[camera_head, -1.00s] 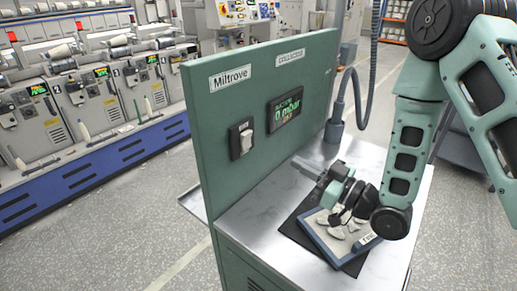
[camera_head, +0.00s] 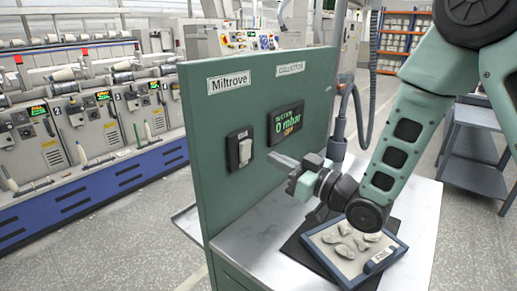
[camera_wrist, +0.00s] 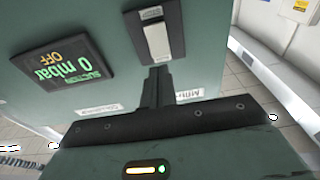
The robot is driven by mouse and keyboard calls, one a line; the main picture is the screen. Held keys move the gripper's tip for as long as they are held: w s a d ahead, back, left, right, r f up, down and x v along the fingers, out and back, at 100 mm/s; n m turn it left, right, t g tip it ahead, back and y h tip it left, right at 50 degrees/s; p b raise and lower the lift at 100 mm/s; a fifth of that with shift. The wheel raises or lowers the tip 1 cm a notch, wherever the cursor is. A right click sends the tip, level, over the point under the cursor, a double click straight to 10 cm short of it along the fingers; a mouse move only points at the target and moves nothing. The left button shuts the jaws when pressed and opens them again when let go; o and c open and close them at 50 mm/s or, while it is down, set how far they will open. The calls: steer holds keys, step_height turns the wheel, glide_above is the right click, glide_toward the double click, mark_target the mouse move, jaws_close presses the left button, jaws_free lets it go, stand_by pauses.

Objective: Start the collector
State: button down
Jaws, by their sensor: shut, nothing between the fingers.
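The collector is a green cabinet with an upright panel (camera_head: 225,120). A white rocker switch (camera_head: 245,152) in a dark frame is on the panel; in the wrist view the switch (camera_wrist: 157,41) lies just beyond my fingertips. To its right, a dark display (camera_head: 286,122) reads "0 mbar"; in the wrist view the display (camera_wrist: 63,64) reads "SUCTION 0 mbar OFF". My gripper (camera_head: 272,157) is shut and empty, pointing at the panel, to the right of the switch and apart from it in the head view. Its closed fingers (camera_wrist: 158,75) show in the wrist view.
A blue-rimmed tray (camera_head: 326,262) with several grey pieces sits on a dark mat on the metal worktop (camera_head: 250,228), below my arm. A grey hose (camera_head: 362,108) rises behind it. Spinning machines (camera_head: 90,125) stand at left, a grey cart (camera_head: 475,150) at right.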

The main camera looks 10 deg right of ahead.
mark_target(248, 146)
steer(key=shift+p+x, duration=0.9)
steer(key=shift+x, duration=2.15)
steer(key=shift+f, duration=0.1)
steer(key=shift+w+a+r+g+h+p, duration=0.2)
steer(key=shift+r+g+h+p, duration=0.15)
steer(key=shift+p, duration=0.35)
steer(key=shift+s+f, duration=0.1)
steer(key=shift+f, duration=0.1)
